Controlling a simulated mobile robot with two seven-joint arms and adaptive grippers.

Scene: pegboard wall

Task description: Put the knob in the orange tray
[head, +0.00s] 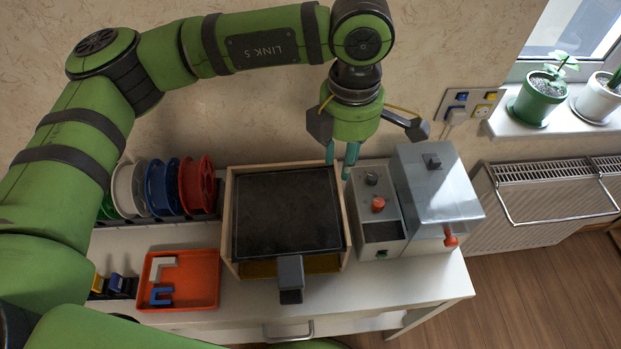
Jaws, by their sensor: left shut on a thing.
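My left gripper (340,155) hangs fingers down at the back right corner of the wooden-framed box, left of the grey control box. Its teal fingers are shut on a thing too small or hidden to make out. The orange tray (208,290) lies at the front left of the table, with a white angled piece (170,269) and a blue bracket-shaped piece (161,295) in it. A dark round knob (372,179) and an orange-red knob (378,203) show on the control box. I cannot tell which knob the task names. My right gripper is out of view.
The wooden-framed box (229,215) with a dark top and grey front handle stands between gripper and tray. Coloured spools (160,187) stand at the back left. A grey metal box (440,190) with a red knob stands at the right. Bare white tabletop shows in front.

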